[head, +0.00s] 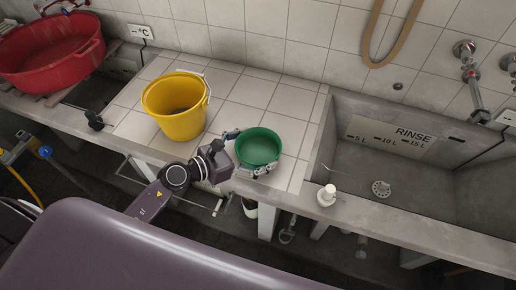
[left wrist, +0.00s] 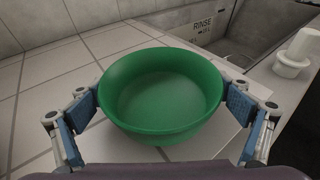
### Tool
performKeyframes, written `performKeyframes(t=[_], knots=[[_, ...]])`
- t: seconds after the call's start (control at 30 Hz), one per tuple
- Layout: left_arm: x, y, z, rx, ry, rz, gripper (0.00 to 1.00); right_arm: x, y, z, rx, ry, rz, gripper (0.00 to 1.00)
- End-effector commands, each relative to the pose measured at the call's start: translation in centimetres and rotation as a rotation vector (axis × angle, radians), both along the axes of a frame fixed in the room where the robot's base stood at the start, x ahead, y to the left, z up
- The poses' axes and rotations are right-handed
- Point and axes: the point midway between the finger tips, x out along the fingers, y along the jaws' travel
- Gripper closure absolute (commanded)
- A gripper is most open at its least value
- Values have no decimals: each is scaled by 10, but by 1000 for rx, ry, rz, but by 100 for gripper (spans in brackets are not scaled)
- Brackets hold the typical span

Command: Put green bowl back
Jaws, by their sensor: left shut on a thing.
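The green bowl (head: 258,147) is upright over the white tiled counter, close to its front edge, to the right of the yellow bucket. My left gripper (head: 246,151) has its fingers on two opposite sides of the bowl and is shut on it. In the left wrist view the green bowl (left wrist: 162,95) fills the middle, and the blue pads of my left gripper (left wrist: 165,120) press its outer walls. The bowl looks empty. I cannot tell whether its base touches the tiles. My right gripper is not in view.
A yellow bucket (head: 175,106) stands left of the bowl. A red tub (head: 50,50) is at the far left. The concrete rinse basin (head: 420,185) is at the right, with a white stopper-like piece (head: 327,195) on its front ledge. Tiles behind the bowl are clear.

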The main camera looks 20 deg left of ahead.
Motion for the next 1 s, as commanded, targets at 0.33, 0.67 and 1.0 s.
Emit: performKeyframes(t=[0.33,0.67,1.0], knots=[[0,0,-2,-1,-1,0,5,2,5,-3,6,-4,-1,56],[0,0,-1,-1,-1,0,0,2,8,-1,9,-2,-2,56],[-28,22,8,4,0,0,0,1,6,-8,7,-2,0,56]])
